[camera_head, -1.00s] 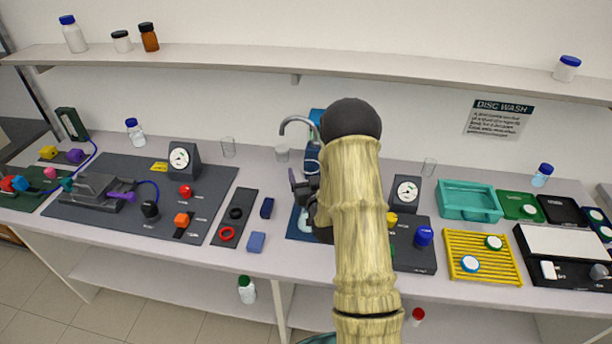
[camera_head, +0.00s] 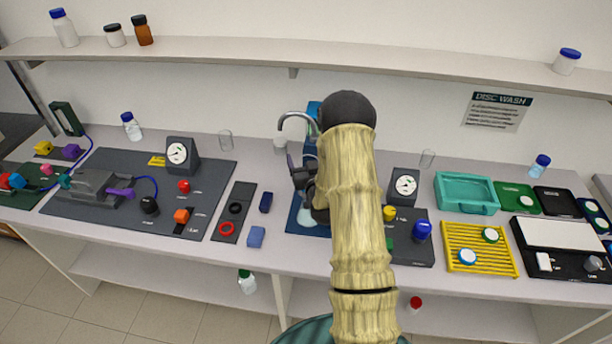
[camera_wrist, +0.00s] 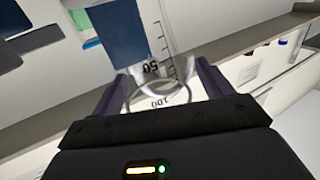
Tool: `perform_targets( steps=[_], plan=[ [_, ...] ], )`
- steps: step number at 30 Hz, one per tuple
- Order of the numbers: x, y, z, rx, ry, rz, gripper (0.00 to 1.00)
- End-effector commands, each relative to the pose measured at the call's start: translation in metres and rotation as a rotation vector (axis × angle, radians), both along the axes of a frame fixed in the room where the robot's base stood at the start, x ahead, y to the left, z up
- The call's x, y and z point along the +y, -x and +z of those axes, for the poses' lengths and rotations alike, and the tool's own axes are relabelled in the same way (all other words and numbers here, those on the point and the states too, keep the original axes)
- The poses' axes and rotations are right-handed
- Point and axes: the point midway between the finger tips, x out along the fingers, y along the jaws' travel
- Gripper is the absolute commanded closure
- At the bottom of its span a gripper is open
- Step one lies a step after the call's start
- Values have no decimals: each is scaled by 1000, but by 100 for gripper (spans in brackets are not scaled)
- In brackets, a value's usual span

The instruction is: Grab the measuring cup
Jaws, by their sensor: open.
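The measuring cup (camera_wrist: 163,48) is clear, with dark graduation marks and the numbers 50 and 100. In the wrist view its round rim and marked wall show between and just beyond the two fingers of my gripper (camera_wrist: 160,84). The fingers are apart, one on each side of it; I cannot tell whether either touches it. In the head view my gripper (camera_head: 302,178) is over the blue mat (camera_head: 297,226) by the tap, and a pale clear part of the cup (camera_head: 307,217) shows below it. My arm hides much of this area.
A gauge (camera_head: 405,186) stands right of my arm, with a teal tray (camera_head: 467,192) and yellow rack (camera_head: 478,250) farther right. The tap (camera_head: 297,118) rises close behind the gripper. A shelf (camera_head: 230,52) runs above.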

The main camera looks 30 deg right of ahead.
Motion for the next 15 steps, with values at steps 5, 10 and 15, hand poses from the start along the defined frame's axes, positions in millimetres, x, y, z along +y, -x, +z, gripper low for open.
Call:
perform_targets(
  steps=[5,10,15],
  plan=[
    [-3,1,0,0,0,-4,21],
    [2,0,0,0,0,2,49],
    [4,-1,0,0,0,5,81]
  ],
)
